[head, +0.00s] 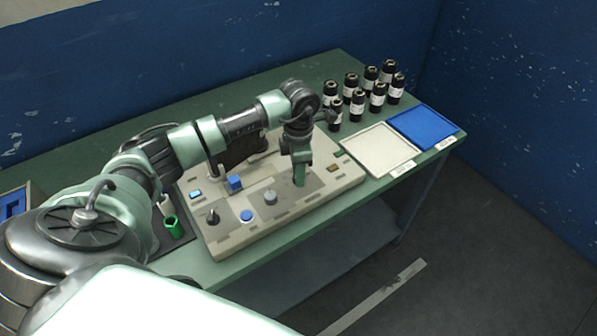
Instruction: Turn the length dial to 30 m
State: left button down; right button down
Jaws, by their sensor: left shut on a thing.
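The beige control panel (225,245) of the wrapper lies on the green table. My left gripper (299,182) points straight down at the right part of the panel and is shut on a dial there, which the fingers hide. The length dial's scale and pointer cannot be read from here. To the left on the panel front are a grey knob (270,198), a blue round button (246,216) and a black knob (212,217). My right gripper is not in view.
Several dark bottles (377,97) stand behind the panel at the right. A white tray (380,150) and a blue tray (424,127) lie right of it. A green cup (173,226) stands at the left, near my arm. A blue block (235,183) sits on the panel.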

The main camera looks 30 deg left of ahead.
pick_arm(q)
jog(key=n, duration=0.3)
jog(key=shift+b, duration=0.3)
jog(key=shift+n, duration=1.8)
jog(key=shift+r, duration=0.1)
jog(key=c, duration=1.1)
grip_release()
notch_tip(320, 180, up, 8)
jog(key=shift+f+b, duration=0.15)
jog(key=shift+b, duration=0.8)
jog(key=shift+f, duration=0.1)
